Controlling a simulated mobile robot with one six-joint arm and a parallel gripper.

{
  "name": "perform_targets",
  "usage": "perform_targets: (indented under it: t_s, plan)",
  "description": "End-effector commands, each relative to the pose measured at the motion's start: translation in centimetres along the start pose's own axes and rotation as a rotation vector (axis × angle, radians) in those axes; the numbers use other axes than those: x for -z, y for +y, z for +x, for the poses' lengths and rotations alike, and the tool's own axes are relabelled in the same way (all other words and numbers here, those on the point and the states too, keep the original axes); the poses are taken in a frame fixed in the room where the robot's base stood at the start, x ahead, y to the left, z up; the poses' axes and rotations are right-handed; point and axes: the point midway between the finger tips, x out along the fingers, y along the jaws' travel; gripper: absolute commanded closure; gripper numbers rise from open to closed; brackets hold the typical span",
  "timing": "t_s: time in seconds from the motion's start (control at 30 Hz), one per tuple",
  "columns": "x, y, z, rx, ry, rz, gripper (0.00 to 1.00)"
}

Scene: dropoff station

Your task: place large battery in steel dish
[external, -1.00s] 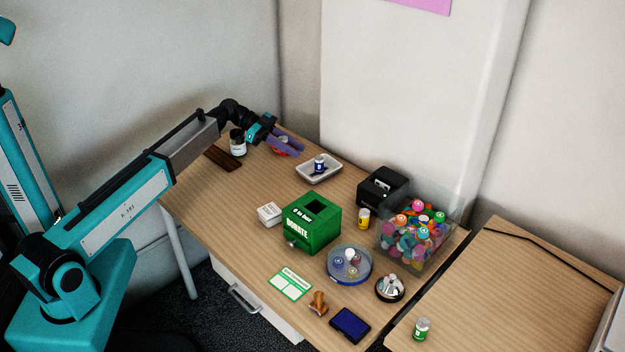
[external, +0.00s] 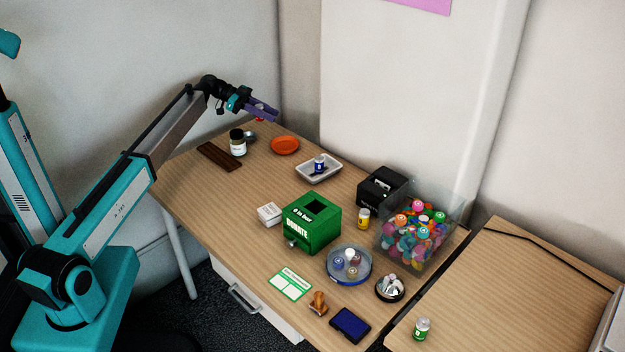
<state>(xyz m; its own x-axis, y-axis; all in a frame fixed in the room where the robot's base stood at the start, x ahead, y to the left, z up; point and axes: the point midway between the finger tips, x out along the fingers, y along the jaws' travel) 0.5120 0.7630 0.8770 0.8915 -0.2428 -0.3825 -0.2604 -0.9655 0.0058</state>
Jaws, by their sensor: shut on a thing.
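My gripper (external: 264,113) is raised above the far left part of the desk, its purple fingers pointing right. It is shut on a small red-and-white battery (external: 260,118), mostly hidden by the fingers. A small grey metal dish (external: 251,137), seemingly the steel dish, sits below and slightly left of the gripper, partly hidden behind a dark-lidded jar (external: 238,144). The held battery is above the desk, apart from the dish. An orange dish (external: 285,145) lies to the right of the grey dish and looks empty.
A brown slab (external: 219,157) lies before the jar. A white tray (external: 304,176) holds a blue battery. The green donation box (external: 312,228), black box (external: 383,187), clear bin (external: 450,225) of colourful items and blue-rimmed dish (external: 349,281) stand farther right.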

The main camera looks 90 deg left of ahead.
Motion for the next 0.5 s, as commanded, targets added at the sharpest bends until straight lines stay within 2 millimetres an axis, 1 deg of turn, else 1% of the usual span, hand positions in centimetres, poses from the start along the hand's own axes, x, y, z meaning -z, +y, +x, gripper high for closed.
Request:
perform_targets:
  t_s: [0.03, 0.1, 0.2, 0.33, 0.5]
  plan:
    - [-0.7, -0.9, -1.2, 0.016, 0.001, -0.004, 1.00]
    - [-1.4, -1.3, -2.7, 0.034, 0.001, -0.009, 1.00]
    - [-2.1, -1.6, -4.2, 0.053, 0.001, -0.015, 1.00]
    - [-2.5, -1.8, -5.1, 0.063, 0.001, -0.019, 1.00]
    - [-2.6, -1.9, -5.2, 0.065, 0.001, -0.020, 1.00]
